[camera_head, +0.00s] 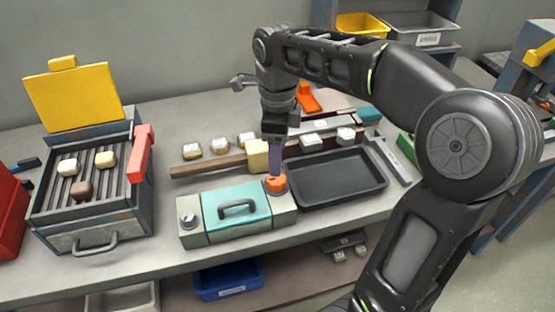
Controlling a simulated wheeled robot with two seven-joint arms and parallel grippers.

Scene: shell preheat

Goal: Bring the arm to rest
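My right arm comes in from the right and reaches over the bench. Its gripper (275,168) points down just above or at an orange knob (276,184) on the right end of a small appliance with a teal lid (236,211). I see the fingers edge-on, so I cannot tell their opening or whether they touch the knob. A pale yellow block (257,156) is right beside the gripper on the left. My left gripper is not in view.
A grill (95,222) with its yellow lid (73,97) raised holds several small pieces at left. A dark empty tray (335,180) lies right of the appliance. Small blocks line a wooden strip (207,166) behind. A blue bin (228,281) sits below the bench.

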